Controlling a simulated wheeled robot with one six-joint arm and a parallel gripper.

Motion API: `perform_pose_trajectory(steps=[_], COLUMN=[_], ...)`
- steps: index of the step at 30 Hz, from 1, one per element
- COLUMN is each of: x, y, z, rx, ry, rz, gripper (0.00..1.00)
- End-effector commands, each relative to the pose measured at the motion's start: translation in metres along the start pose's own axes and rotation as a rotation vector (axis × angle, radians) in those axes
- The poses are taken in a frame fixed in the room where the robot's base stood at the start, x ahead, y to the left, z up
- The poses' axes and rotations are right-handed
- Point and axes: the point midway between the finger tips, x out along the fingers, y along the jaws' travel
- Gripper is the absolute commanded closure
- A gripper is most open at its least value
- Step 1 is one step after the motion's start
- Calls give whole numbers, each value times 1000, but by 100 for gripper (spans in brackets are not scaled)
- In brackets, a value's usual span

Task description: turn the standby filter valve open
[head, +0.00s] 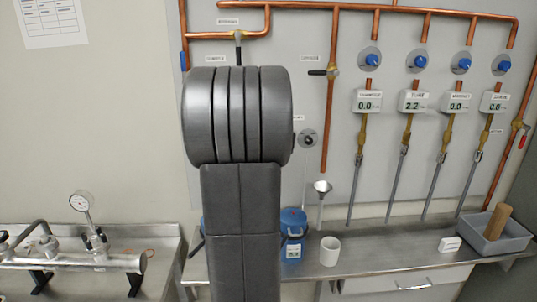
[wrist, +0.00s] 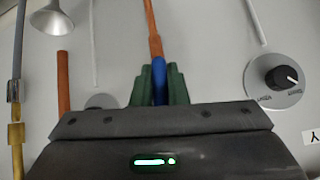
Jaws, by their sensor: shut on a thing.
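In the wrist view, my gripper (wrist: 161,88) has two green fingers closed around a narrow blue handle (wrist: 157,68). A copper pipe (wrist: 152,30) runs up from behind the handle. In the head view, my arm blocks the middle of the panel and hides my gripper. A blue piece (head: 184,60) shows on a copper pipe at the arm's left edge; I cannot tell if it is the same handle. No readable label names the standby filter valve, and the angle of the held handle is unclear.
Black-levered valves (head: 238,42) (head: 318,72) sit on the copper pipes. Several blue knobs (head: 372,59) stand above digital readouts (head: 368,101) on the right. A funnel (head: 322,188), a white cup (head: 330,251) and a grey bin (head: 495,236) are at the bench. The wrist view shows a black dial (wrist: 288,77).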

Motion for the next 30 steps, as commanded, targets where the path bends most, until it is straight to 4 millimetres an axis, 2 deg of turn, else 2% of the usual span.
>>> perform_pose_trajectory(steps=[10,25,26,27,28,30], x=[2,1,1,1,1,1], y=[6,7,7,7,7,7], z=[0,-1,-1,-1,-1,-1], rx=[-82,-92,-92,-92,-92,-91], ry=[23,25,25,25,25,25], rz=[80,92,92,92,91,91], gripper=[100,100,81,73,67,65])
